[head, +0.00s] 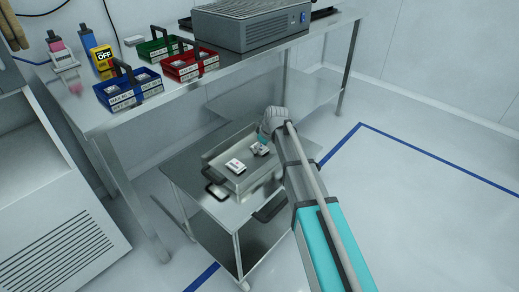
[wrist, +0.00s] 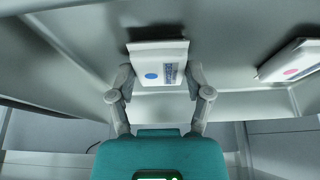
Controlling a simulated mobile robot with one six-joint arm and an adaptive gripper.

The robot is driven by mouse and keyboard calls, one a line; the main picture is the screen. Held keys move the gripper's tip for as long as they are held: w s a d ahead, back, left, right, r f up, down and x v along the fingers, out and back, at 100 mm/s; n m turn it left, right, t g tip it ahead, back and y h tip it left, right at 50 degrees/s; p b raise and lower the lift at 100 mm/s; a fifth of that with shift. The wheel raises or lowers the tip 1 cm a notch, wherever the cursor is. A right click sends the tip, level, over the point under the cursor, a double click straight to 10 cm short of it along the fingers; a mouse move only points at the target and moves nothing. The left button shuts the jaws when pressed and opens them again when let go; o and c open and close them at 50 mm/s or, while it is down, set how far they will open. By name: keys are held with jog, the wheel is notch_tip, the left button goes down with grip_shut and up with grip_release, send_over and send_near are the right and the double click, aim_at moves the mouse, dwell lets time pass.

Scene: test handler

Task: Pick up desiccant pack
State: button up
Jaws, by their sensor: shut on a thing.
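A small white pack with a blue dot and blue print, which looks like the desiccant pack (wrist: 163,62), is between the two fingers of my gripper (wrist: 159,80) in the wrist view. My gripper is shut on its sides. In the head view this pack (head: 259,149) shows just below my gripper (head: 266,138), at the tray on the cart. I cannot tell whether it is clear of the tray floor. A second white pack (head: 235,166) lies in the tray to the left; in the wrist view a pack with a pink dot (wrist: 292,62) is at the right.
The metal tray (head: 215,154) stands on a steel cart (head: 183,172) with black handles. Behind it is a steel bench (head: 226,80) with blue (head: 131,96), green (head: 158,55) and red (head: 190,68) bins and a grey machine (head: 235,30). The floor to the right is clear.

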jog(key=shift+r, duration=0.1)
jog(key=shift+r+p, duration=0.9)
jog(key=shift+p, duration=0.1)
jog(key=s+a+r+p, duration=0.1)
jog(key=s+r+p, duration=1)
jog(key=s, duration=0.3)
jog(key=shift+a, duration=0.4)
jog(key=shift+w+d, duration=0.1)
jog(key=shift+d, duration=0.05)
